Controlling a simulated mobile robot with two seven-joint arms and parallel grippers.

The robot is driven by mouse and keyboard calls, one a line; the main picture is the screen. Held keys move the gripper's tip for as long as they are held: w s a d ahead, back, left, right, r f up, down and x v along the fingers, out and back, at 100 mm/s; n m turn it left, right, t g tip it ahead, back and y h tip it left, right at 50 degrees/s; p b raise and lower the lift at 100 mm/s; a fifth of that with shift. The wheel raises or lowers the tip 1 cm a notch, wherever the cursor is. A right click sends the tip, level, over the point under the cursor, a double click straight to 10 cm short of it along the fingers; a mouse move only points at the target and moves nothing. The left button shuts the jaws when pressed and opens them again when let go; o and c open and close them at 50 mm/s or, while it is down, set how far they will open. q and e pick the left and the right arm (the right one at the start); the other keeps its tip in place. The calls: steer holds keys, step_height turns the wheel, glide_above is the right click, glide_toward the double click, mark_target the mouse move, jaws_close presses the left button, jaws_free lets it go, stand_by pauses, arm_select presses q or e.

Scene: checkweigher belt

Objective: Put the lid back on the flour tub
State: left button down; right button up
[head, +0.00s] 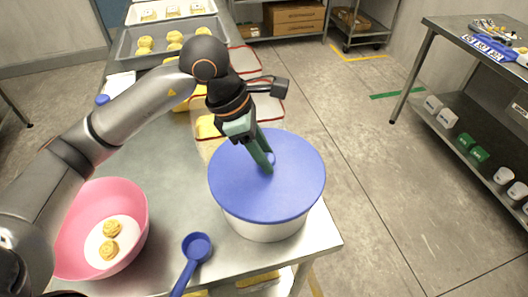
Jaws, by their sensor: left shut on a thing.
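A white flour tub (264,229) stands near the right front corner of the metal table. The blue lid (292,191) lies over the top of the tub and covers its opening. From this angle I cannot tell whether it is pressed down all round. My left gripper (267,166) reaches down to the middle of the lid, its green fingers shut on the small knob of the lid (271,157). The knob is partly hidden by the fingers. My right gripper is not in view.
A pink bowl (139,200) with pastries stands at the front left. A blue scoop (197,247) lies between bowl and tub. Trays of pastries (127,45) stand at the back. The table's right edge is close beside the tub. A shelf table (440,60) stands apart at right.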

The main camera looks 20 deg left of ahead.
arm_select(q)
jaws_free()
stand_by(0.8)
steer(key=shift+r+p, duration=2.15)
steer(key=shift+r, duration=1.4)
steer(key=shift+c, duration=0.4)
jaws_close()
